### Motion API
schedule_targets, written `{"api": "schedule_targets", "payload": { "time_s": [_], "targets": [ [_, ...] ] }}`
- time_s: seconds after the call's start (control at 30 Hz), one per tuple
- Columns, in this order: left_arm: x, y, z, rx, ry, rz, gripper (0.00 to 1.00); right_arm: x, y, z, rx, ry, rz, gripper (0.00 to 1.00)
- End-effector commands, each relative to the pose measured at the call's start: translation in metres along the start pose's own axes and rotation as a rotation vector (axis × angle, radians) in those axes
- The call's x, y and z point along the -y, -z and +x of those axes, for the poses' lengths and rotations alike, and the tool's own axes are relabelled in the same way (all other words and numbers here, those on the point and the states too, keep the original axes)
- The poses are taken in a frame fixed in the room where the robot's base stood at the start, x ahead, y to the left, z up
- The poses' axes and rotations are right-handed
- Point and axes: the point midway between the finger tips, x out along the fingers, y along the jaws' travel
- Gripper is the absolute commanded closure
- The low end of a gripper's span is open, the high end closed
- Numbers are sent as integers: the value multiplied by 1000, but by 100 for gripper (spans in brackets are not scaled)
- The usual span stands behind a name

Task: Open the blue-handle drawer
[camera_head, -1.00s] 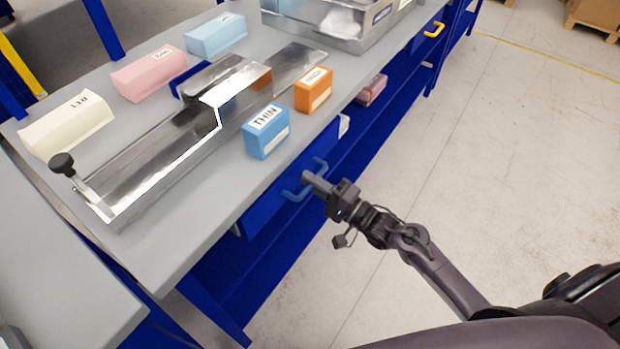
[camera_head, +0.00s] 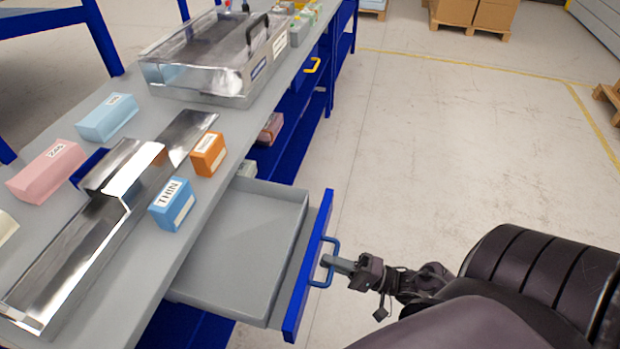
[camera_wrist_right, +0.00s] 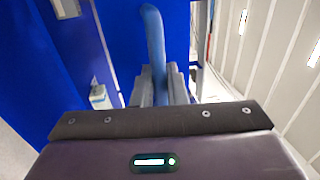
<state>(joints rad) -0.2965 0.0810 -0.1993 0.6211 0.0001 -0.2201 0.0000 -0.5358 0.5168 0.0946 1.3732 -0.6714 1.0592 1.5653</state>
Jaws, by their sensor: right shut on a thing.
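The blue-handle drawer (camera_head: 240,235) stands pulled out from under the grey workbench, and its grey inside looks empty. Its blue front panel (camera_head: 308,270) carries the blue handle (camera_head: 327,273). My right gripper (camera_head: 338,265) is shut on the handle's bar from the right side. In the right wrist view the handle (camera_wrist_right: 153,45) runs up from between the two fingers (camera_wrist_right: 160,85), with the blue drawer front behind it. My left gripper is not in view.
On the bench (camera_head: 140,235) are a blue THIN block (camera_head: 172,205), an orange block (camera_head: 208,155), a metal chute (camera_head: 75,255) and a clear-lidded metal box (camera_head: 215,60). A yellow handle (camera_head: 312,65) sits further along. The floor at the right is open.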

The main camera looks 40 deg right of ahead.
Motion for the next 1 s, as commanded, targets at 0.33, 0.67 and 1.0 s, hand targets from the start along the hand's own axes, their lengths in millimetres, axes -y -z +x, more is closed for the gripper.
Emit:
{"api": "schedule_targets", "payload": {
  "time_s": [0.33,0.67,1.0],
  "targets": [
    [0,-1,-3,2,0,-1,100,2,0,-14,1,0,1,100],
    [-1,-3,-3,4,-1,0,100,2,0,-14,1,0,1,73],
    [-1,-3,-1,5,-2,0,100,2,0,-16,1,0,0,70]
  ]
}}
